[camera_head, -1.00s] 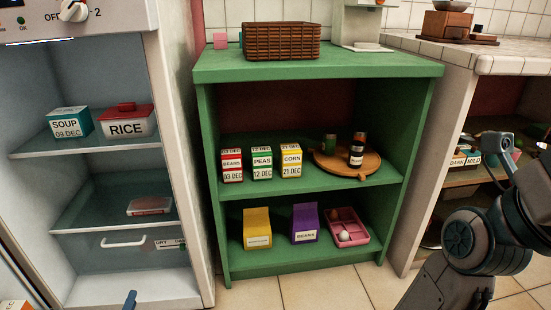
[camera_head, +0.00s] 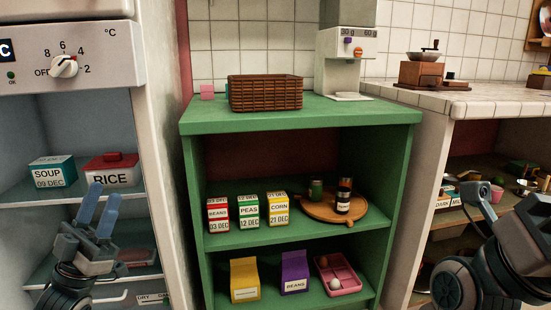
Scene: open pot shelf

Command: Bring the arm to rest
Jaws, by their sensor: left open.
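My left gripper (camera_head: 100,210) is at the lower left, in front of the open white cabinet. Its two blue fingers point up and stand apart, with nothing between them. Behind and above it are the soup box (camera_head: 53,171) and the red-lidded rice container (camera_head: 112,170) on a cabinet shelf. The gripper overlaps part of that shelf in the picture; I cannot tell whether it touches anything. My right arm (camera_head: 490,260) is folded at the lower right edge; its gripper is not clearly visible.
The green shelf (camera_head: 300,115) stands in the middle, holding beans, peas and corn boxes (camera_head: 248,210), a round wooden board (camera_head: 320,209), cartons (camera_head: 294,272) and a pink tray (camera_head: 350,285). A wicker basket (camera_head: 265,94) and a coffee machine (camera_head: 345,60) stand on top.

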